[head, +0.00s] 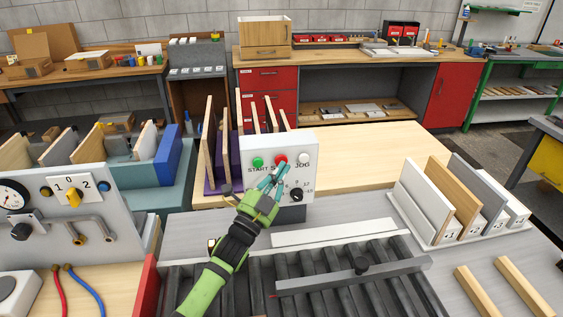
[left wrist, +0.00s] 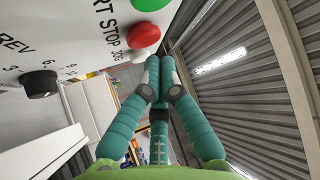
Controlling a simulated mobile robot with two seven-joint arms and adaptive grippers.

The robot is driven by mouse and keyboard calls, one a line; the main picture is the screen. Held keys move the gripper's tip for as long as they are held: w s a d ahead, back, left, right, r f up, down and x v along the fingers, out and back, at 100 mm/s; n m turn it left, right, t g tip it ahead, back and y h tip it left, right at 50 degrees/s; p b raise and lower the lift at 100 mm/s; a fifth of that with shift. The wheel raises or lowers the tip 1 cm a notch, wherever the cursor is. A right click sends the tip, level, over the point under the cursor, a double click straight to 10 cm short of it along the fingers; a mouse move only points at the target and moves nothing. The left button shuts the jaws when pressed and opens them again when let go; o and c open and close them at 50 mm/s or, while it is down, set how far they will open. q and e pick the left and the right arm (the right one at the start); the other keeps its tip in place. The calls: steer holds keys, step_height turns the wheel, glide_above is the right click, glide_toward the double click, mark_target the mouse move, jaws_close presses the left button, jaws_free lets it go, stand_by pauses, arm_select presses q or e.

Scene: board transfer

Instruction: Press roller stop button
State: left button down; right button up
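The white control box (head: 312,150) stands behind the roller bed, with a green START button (head: 257,162), a red STOP button (head: 281,159), a white JOG button (head: 304,158) and a black knob (head: 296,194). My left gripper (head: 277,172) is in front of the panel, its fingertips just below the red button and covering part of its label. In the left wrist view the fingers (left wrist: 159,72) meet at the tips with nothing between them. The red button (left wrist: 143,34) is just beyond the tips. I cannot tell whether they touch it. My right gripper is not in view.
Dark rollers (head: 340,278) with a grey bar across them lie in front of the box. A rack of upright boards (head: 450,215) stands at the right. A gauge panel (head: 60,215) with a yellow switch is at the left. More boards stand behind the box.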

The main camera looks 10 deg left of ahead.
arm_select(q)
steer(key=shift+w, duration=0.2)
steer(key=shift+w+a+b, duration=0.15)
steer(key=shift+w+b, duration=0.1)
steer(key=shift+b, duration=0.05)
steer(key=shift+w+a+b, duration=0.2)
steer(key=shift+w+b, duration=0.1)
steer(key=shift+w, duration=0.05)
stand_by(0.8)
steer(key=shift+s, duration=0.1)
steer(key=shift+s+d+p, duration=0.35)
steer(key=shift+s+p, duration=0.1)
steer(key=shift+s, duration=0.25)
steer(key=s, duration=0.1)
steer(key=s+d+p, duration=0.1)
steer(key=s, duration=0.1)
steer(key=s+d+p, duration=0.1)
steer(key=shift+s, duration=0.3)
